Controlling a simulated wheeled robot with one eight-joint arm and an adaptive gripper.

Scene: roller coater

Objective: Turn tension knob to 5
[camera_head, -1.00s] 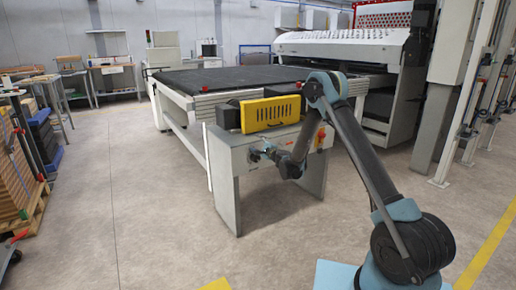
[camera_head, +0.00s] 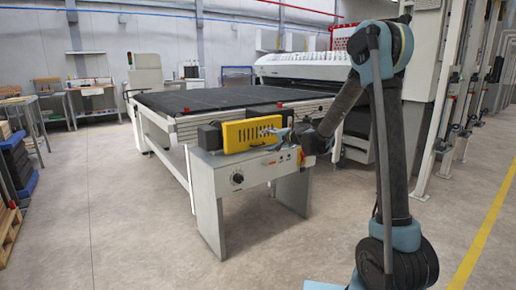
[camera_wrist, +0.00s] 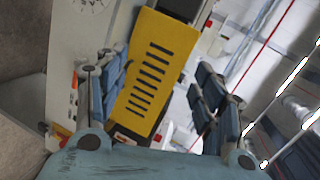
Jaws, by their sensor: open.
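The tension knob (camera_head: 237,179) is a small black knob on a white dial, on the front panel of the grey machine stand (camera_head: 205,185). Its setting is too small to read. In the wrist view a dial edge (camera_wrist: 92,4), with markings, is cut off at the top left. My gripper (camera_head: 268,132) is open and empty, in front of the yellow slotted cover, above and to the right of the knob and apart from it. Its two blue-and-grey fingers show spread apart in the wrist view (camera_wrist: 160,78).
The yellow slotted cover (camera_head: 240,135) sits on top of the stand, and it fills the middle of the wrist view (camera_wrist: 158,68). A red-and-yellow switch (camera_head: 301,157) is at the stand's right end. The floor (camera_head: 130,230) in front is clear.

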